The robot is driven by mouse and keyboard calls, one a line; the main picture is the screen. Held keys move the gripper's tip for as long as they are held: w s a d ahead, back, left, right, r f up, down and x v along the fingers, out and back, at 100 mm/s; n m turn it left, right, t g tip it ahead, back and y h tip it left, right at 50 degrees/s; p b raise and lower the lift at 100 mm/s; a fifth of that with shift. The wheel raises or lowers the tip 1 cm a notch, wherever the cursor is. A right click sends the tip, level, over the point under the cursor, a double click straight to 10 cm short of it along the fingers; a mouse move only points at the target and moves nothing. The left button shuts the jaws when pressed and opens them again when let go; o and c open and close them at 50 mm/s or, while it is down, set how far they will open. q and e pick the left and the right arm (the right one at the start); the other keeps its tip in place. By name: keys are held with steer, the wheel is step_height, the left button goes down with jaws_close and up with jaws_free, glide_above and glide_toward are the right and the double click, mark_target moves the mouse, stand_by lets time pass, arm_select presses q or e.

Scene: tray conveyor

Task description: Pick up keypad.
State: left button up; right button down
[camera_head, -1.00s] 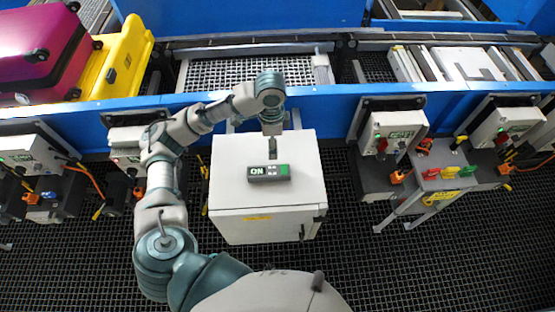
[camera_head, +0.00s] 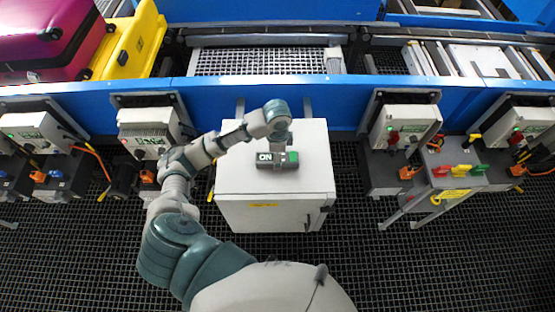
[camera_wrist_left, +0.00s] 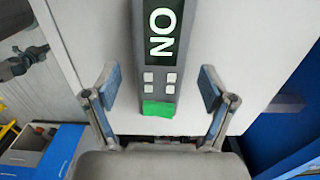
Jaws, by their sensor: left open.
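The keypad (camera_head: 265,160) is a dark grey bar with a lit "ON" display, small light buttons and a green end. It lies on top of the white cabinet (camera_head: 262,200) in the head view. In the left wrist view the keypad (camera_wrist_left: 160,60) runs up the picture, with its green end nearest me. My left gripper (camera_wrist_left: 158,88) is open, with one finger on each side of the keypad and a gap to both. In the head view the left gripper (camera_head: 277,146) is just above the keypad and partly hides it. My right gripper is not in view.
A blue conveyor (camera_head: 350,92) runs behind the cabinet. A yellow suitcase (camera_head: 130,42) and a magenta suitcase (camera_head: 45,40) are at upper left. Control boxes (camera_head: 405,125) stand on both sides. A small stand (camera_head: 452,170) with coloured knobs is at right. Dark grated floor is open in front.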

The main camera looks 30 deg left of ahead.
arm_select(q)
steer(key=shift+w+f, duration=0.1)
steer(key=shift+f, duration=0.75)
steer(key=shift+a, duration=0.15)
steer(key=c, duration=1.4)
steer(key=shift+c, duration=0.7)
steer(key=shift+r, duration=0.15)
